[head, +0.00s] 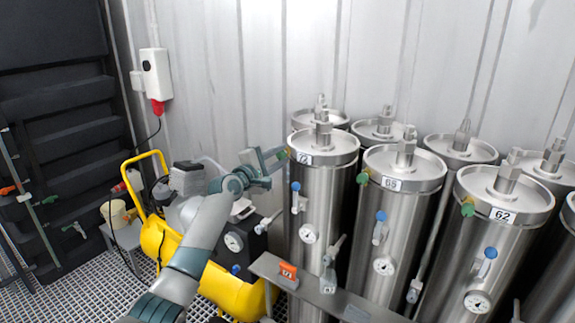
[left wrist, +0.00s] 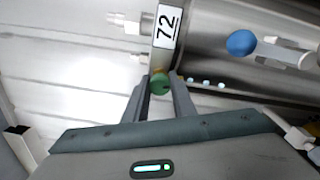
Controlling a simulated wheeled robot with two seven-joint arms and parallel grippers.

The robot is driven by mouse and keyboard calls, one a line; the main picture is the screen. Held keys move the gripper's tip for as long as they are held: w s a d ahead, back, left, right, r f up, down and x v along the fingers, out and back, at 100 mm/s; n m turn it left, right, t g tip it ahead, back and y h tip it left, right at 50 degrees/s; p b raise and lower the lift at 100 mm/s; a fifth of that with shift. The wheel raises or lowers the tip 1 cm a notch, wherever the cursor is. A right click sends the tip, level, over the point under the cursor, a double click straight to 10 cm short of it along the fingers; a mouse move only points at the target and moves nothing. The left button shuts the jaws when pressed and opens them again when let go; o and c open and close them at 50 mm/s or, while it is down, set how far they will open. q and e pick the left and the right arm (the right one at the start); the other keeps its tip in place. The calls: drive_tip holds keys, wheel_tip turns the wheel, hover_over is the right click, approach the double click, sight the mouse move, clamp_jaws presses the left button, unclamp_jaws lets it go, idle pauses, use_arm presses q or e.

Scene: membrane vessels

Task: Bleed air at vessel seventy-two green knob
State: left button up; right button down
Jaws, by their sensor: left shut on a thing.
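Vessel seventy-two (head: 322,200) is a steel cylinder at the left of the front row, with a label reading 72 near its top rim. Its green knob (left wrist: 160,84) sits just below the label in the left wrist view. My left gripper (left wrist: 161,92) has its two fingers on either side of the green knob, shut on it. In the head view my left gripper (head: 278,158) reaches the left side of the vessel's top, and the knob is mostly hidden there. A blue knob (head: 296,187) is on the vessel's front. My right gripper is not in view.
Vessels 65 (head: 400,225) and 62 (head: 497,240) stand close to the right, with their own green and blue knobs. A yellow compressor (head: 222,285) stands below my left arm. A metal shelf (head: 330,297) with an orange tag runs in front. A corrugated wall is behind.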

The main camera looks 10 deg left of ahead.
use_arm(q)
drive_tip(key=shift+r, duration=0.1)
drive_tip(key=shift+m+b, duration=0.85)
drive_tip(key=shift+m, duration=0.05)
drive_tip(key=shift+m+b, duration=0.35)
drive_tip(key=shift+m, duration=0.75)
drive_tip(key=o, duration=0.8)
drive_tip(key=shift+r, duration=0.1)
drive_tip(key=shift+o, duration=1.1)
drive_tip(key=shift+s, duration=0.15)
